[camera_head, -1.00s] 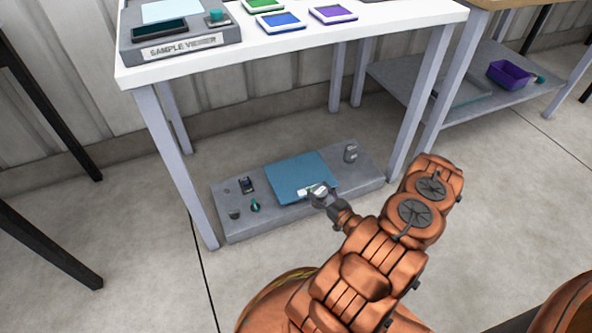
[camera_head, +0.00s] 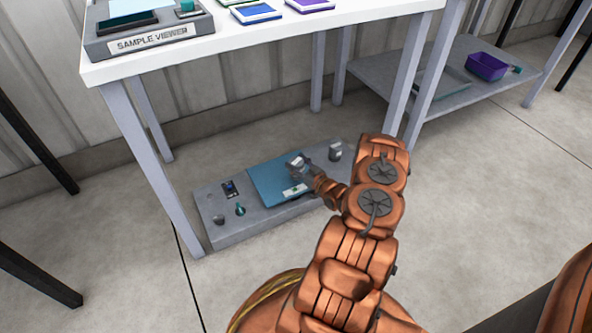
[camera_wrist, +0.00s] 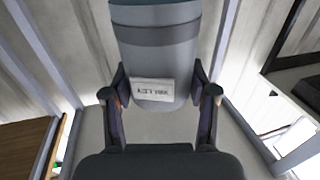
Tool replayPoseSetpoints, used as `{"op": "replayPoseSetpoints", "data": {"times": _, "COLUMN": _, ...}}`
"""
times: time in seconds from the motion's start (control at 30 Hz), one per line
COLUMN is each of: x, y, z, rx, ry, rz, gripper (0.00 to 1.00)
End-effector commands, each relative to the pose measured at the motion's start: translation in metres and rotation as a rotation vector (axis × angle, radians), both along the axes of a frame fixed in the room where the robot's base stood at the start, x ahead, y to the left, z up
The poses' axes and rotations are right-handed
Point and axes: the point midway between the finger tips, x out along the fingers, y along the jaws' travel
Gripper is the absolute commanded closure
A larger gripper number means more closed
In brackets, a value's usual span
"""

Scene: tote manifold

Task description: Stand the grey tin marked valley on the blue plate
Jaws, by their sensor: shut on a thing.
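The blue plate (camera_head: 265,185) lies on the low grey shelf under the white table in the head view, with a white label near its front edge. My gripper (camera_wrist: 162,88) is shut on a grey tin (camera_wrist: 165,55), one finger on each side. The tin has a white label whose dark lettering is too small to read surely. In the head view the held tin (camera_head: 296,160) shows over the back part of the plate, at my gripper (camera_head: 302,169). Whether the tin touches the plate cannot be told.
Another grey tin (camera_head: 335,150) stands on the shelf right of the plate. A dark item (camera_head: 230,189), a teal item (camera_head: 240,209) and a small grey item (camera_head: 218,219) are at the left. The white table (camera_head: 260,35) and its legs surround the shelf.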

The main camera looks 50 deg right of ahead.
Motion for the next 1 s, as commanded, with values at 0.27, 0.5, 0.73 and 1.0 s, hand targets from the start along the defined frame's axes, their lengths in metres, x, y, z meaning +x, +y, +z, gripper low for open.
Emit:
{"op": "replayPoseSetpoints", "data": {"times": 0.27, "x": 0.007, "y": -0.004, "z": -0.027, "rx": -0.001, "ry": -0.003, "rz": 0.001, "gripper": 0.83}}
{"op": "replayPoseSetpoints", "data": {"times": 0.5, "x": 0.007, "y": -0.004, "z": -0.034, "rx": -0.002, "ry": -0.003, "rz": 0.001, "gripper": 0.83}}
{"op": "replayPoseSetpoints", "data": {"times": 0.73, "x": 0.007, "y": -0.004, "z": -0.037, "rx": -0.001, "ry": -0.003, "rz": 0.001, "gripper": 0.83}}
{"op": "replayPoseSetpoints", "data": {"times": 1.0, "x": 0.007, "y": -0.004, "z": -0.037, "rx": -0.001, "ry": -0.002, "rz": 0.001, "gripper": 0.17}}
